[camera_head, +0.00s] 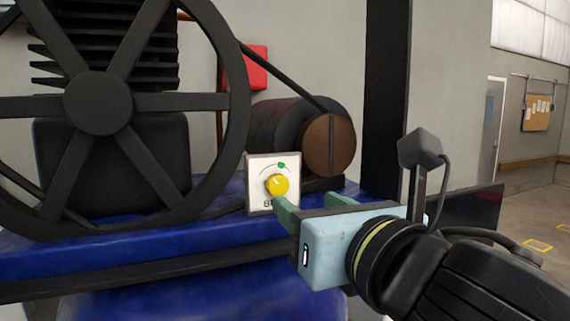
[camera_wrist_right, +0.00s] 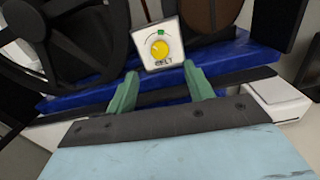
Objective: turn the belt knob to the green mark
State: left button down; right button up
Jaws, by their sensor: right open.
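The yellow belt knob (camera_head: 277,185) sits on a white panel (camera_head: 259,168) with a curved scale and a green mark (camera_head: 281,165) above the knob. In the right wrist view the knob (camera_wrist_right: 159,49) sits below the green mark (camera_wrist_right: 161,32), with lettering under it. My right gripper (camera_head: 284,206) is just in front of the panel, its green fingers pointing at it. In the right wrist view its fingers (camera_wrist_right: 163,85) are spread apart with nothing between them, and the knob lies beyond the gap. My left gripper is not in view.
A large black flywheel (camera_head: 98,103) stands left of the panel. A brown-faced motor (camera_head: 329,144) with a belt is behind it. The blue machine base (camera_head: 120,245) runs beneath. A black post (camera_head: 386,95) rises at the right, with open floor beyond.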

aim_at(280, 185)
jog(key=p+x, duration=0.5)
jog(key=x, duration=0.3)
jog(key=shift+w+a, duration=0.1)
jog(key=c, duration=1)
